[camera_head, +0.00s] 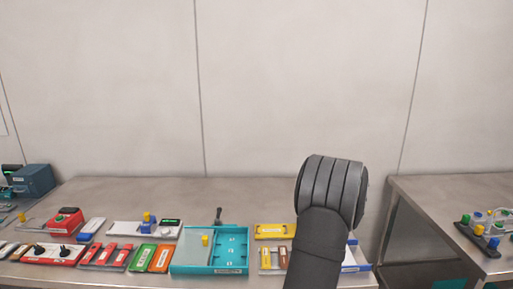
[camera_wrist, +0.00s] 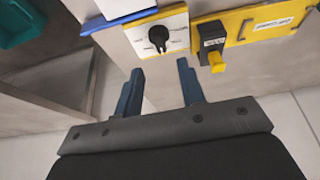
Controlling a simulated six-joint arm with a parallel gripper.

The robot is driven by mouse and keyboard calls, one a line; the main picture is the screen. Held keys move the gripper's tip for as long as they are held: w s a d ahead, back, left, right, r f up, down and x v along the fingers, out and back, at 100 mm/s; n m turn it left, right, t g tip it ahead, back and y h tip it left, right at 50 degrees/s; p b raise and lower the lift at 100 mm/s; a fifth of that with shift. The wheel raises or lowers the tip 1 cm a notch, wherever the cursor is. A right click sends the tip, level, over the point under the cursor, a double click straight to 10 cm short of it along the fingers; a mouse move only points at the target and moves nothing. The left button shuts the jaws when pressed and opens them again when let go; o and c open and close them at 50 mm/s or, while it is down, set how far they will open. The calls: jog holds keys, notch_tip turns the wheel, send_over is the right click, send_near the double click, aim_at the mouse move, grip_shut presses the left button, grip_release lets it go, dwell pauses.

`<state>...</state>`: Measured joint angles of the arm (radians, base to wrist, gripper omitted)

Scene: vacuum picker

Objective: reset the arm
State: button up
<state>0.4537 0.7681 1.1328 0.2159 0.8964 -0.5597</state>
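My gripper (camera_wrist: 160,66) shows in the wrist view with two blue fingers spread apart. The gap between them is empty. Beyond the fingertips is a white panel with a yellow edge and a black knob (camera_wrist: 158,37). The fingers appear apart from it. In the head view my dark arm rises in front of the right part of the bench, and my gripper cannot be made out there.
A second table (camera_head: 430,190) stands right, past a gap. The wrist view shows a yellow switch (camera_wrist: 217,62) and a teal bin (camera_wrist: 20,22).

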jog(key=x, duration=0.8)
